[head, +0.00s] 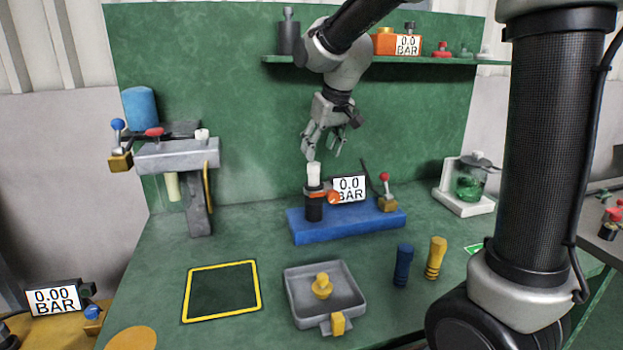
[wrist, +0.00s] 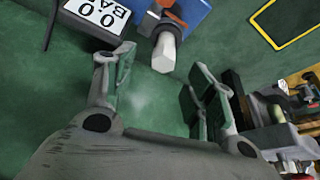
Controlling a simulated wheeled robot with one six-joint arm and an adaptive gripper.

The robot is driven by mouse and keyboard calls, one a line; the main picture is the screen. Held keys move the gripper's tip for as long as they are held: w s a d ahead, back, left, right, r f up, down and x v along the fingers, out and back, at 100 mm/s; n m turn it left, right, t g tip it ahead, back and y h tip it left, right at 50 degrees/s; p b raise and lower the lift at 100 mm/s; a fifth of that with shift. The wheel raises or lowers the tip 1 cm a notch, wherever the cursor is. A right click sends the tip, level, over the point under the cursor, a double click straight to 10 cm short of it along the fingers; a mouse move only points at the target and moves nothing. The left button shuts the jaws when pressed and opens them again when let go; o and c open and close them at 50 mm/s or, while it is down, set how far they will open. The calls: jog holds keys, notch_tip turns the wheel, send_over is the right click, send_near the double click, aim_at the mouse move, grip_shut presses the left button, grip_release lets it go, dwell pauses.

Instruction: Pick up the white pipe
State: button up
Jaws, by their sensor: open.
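The white pipe (head: 314,174) is a short upright piece on top of a black holder (head: 315,206) with an orange band, on the blue base (head: 345,224). In the wrist view the white pipe (wrist: 163,53) shows beyond and between the fingertips. My gripper (head: 325,150) is open and empty in the head view, just above and slightly right of the pipe's top. The two fingers also show spread apart in the wrist view (wrist: 158,80). I cannot tell whether a finger touches the pipe.
A gauge display (head: 349,189) and a red-knobbed lever (head: 385,190) stand close right of the pipe. A grey clamp stand (head: 180,155) is at left, and a shelf (head: 380,62) is above. A grey tray (head: 300,300), blue peg (head: 403,265) and yellow peg (head: 436,258) are in front.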

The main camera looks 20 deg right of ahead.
aim_at(314, 164)
jog(key=x, duration=0.7)
jog(key=shift+a+r, duration=0.1)
jog(key=shift+a, duration=0.2)
grip_shut()
